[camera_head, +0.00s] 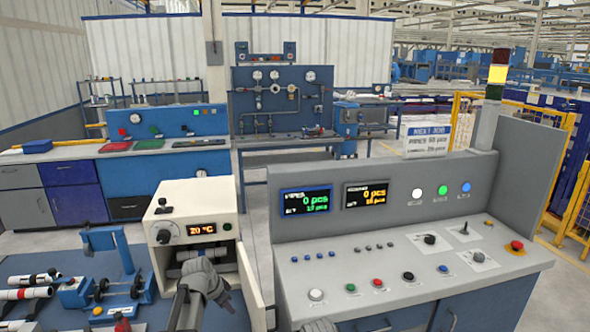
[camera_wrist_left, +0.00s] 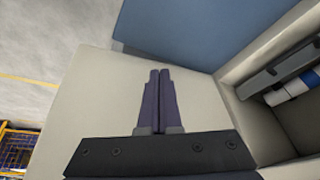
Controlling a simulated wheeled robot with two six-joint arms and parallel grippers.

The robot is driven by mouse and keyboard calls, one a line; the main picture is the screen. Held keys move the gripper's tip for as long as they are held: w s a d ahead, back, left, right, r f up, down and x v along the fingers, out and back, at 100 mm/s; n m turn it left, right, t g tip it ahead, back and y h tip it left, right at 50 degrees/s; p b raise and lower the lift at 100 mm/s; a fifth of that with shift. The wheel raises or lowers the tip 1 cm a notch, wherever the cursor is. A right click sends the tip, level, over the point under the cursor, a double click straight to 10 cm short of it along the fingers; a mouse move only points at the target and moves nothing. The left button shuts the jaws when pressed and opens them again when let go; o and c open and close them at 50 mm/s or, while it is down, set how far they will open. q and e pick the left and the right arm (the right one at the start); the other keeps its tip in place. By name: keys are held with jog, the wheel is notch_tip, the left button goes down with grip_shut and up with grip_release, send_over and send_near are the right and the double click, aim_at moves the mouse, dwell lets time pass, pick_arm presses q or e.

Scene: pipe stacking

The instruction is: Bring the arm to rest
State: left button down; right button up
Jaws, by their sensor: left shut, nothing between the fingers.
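My left gripper (camera_head: 226,303) is in front of the open white heating box (camera_head: 165,207), beside its open door (camera_head: 250,280). In the left wrist view the two fingers of my left gripper (camera_wrist_left: 159,100) are shut together with nothing between them, over a pale flat panel (camera_wrist_left: 105,105). Inside the box a pipe (camera_head: 197,254) lies on a rack, partly hidden by my arm. In the wrist view white and blue pipe pieces (camera_wrist_left: 292,88) show in the compartment at right. The jaws of my right gripper do not show.
A grey control console (camera_head: 400,270) with buttons and two displays stands to the right. A blue bench at left holds several pipes (camera_head: 30,286) and a blue fixture (camera_head: 115,285). A back workbench (camera_head: 180,160) and a gauge panel (camera_head: 285,95) stand behind.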

pick_arm(q)
jog(key=s+d+f+n+g+y, duration=0.15)
jog(key=s+n, duration=0.25)
jog(key=s, duration=0.6)
jog(key=s+d+n+g+y, duration=0.1)
jog(key=s+d+n, duration=0.25)
jog(key=s, duration=0.55)
jog(key=s+d+m+g, duration=0.1)
jog(key=s+d+m, duration=0.2)
jog(key=s+d, duration=0.3)
jog(key=d+y, duration=0.1)
jog(key=d, duration=0.3)
jog(key=shift+s+d, duration=0.25)
jog(key=shift+s, duration=0.15)
jog(key=shift+g, duration=0.25)
